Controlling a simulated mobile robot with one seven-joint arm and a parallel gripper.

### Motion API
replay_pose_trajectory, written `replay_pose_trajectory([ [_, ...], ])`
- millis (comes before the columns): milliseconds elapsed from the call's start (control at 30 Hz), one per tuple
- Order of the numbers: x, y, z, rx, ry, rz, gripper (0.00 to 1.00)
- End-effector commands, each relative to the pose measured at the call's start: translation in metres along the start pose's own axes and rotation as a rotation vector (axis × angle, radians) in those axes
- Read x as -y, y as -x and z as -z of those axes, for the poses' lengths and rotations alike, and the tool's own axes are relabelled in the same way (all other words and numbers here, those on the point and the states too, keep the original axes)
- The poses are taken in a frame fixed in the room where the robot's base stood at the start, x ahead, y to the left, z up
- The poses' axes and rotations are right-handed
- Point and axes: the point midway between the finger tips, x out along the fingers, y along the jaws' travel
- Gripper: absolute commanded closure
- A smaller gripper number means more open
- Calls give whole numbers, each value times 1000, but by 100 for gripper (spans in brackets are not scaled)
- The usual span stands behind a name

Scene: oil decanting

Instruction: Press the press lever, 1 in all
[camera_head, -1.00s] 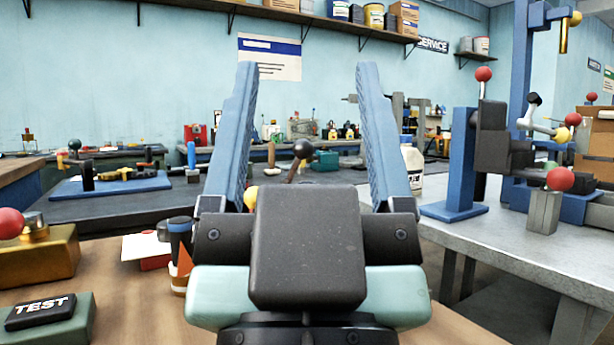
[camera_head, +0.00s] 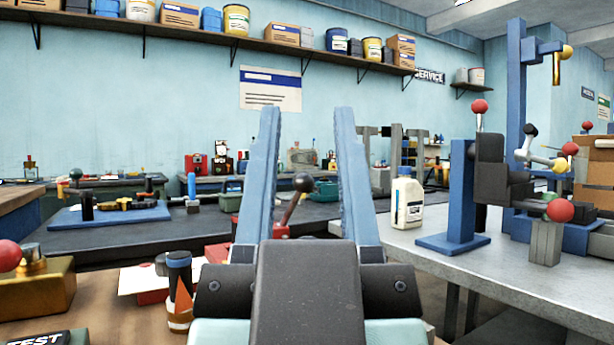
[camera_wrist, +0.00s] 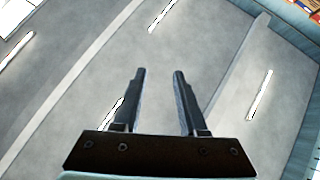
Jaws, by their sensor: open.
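My gripper (camera_head: 307,110) points upward in the middle of the head view, with its two blue fingers apart and nothing between them. In the wrist view my gripper (camera_wrist: 159,71) is also open and empty, against the ceiling. On the grey bench at right stands a press-like device with a blue post (camera_head: 461,195) and a black head (camera_head: 490,160). A rod with a red ball (camera_head: 480,106) rises from the head. I cannot tell which handle is the press lever. My gripper is left of this device and apart from it.
A white bottle (camera_head: 403,203) stands at the grey bench's (camera_head: 430,262) left end. Behind my fingers is a black-knobbed lever (camera_head: 302,184). A brown bench (camera_head: 130,325) with small devices lies at front left.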

Motion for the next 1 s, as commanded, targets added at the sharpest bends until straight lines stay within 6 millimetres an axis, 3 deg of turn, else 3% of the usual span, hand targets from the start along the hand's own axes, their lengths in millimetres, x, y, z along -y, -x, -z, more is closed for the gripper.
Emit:
replay_pose_trajectory([
  [33, 0, 0, 0, 0, 0, 0, 69],
  [200, 0, 0, 0, 0, 0, 0, 100],
  [1000, 0, 0, 0, 0, 0, 0, 100],
])
